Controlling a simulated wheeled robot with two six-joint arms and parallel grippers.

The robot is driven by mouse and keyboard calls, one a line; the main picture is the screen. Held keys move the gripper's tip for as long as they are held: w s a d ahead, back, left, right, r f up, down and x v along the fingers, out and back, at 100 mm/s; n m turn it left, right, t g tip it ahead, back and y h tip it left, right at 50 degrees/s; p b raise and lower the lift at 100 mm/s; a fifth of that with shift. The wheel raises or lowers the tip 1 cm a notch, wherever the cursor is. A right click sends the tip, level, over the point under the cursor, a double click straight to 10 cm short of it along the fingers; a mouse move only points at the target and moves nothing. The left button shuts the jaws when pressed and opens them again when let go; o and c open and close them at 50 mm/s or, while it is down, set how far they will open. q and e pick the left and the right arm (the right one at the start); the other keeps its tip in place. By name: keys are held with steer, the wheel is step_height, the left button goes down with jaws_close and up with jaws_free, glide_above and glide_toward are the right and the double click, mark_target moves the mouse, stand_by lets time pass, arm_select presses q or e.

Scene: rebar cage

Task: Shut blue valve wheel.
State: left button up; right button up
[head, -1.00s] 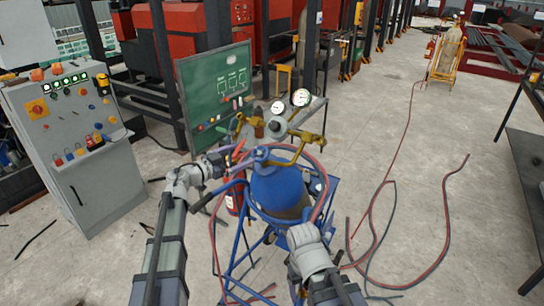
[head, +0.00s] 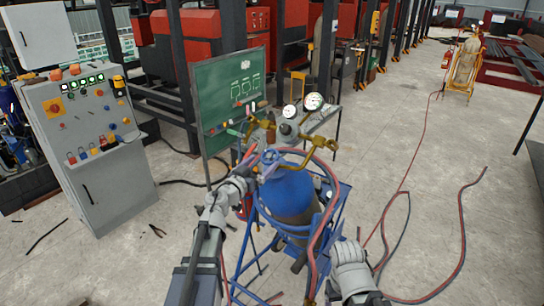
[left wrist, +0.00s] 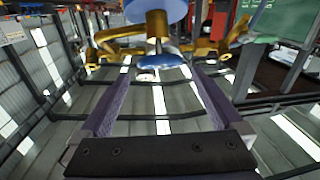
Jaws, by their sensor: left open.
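The blue valve wheel (head: 270,157) tops a blue gas cylinder (head: 288,192) in a blue cart. My left gripper (head: 258,170) is close to the wheel on its left side in the head view. In the left wrist view the wheel (left wrist: 160,62) shows nearly edge-on below a brass stem, in the gap near the fingertips. The left gripper (left wrist: 145,70) is open, with one finger on each side and no clear contact with the wheel. Of my right arm, the wrist shows at the lower right of the head view; its fingers cannot be made out.
Red hoses (head: 330,190) hang around the cart and lie on the floor to the right. A grey control cabinet (head: 90,140) stands left, a green board (head: 232,100) behind. Floor between cabinet and cart is mostly clear.

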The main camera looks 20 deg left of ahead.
mark_target(269, 156)
arm_select(q)
steer(key=x, duration=0.6)
steer(key=shift+a, duration=0.1)
steer(key=c, duration=1.2)
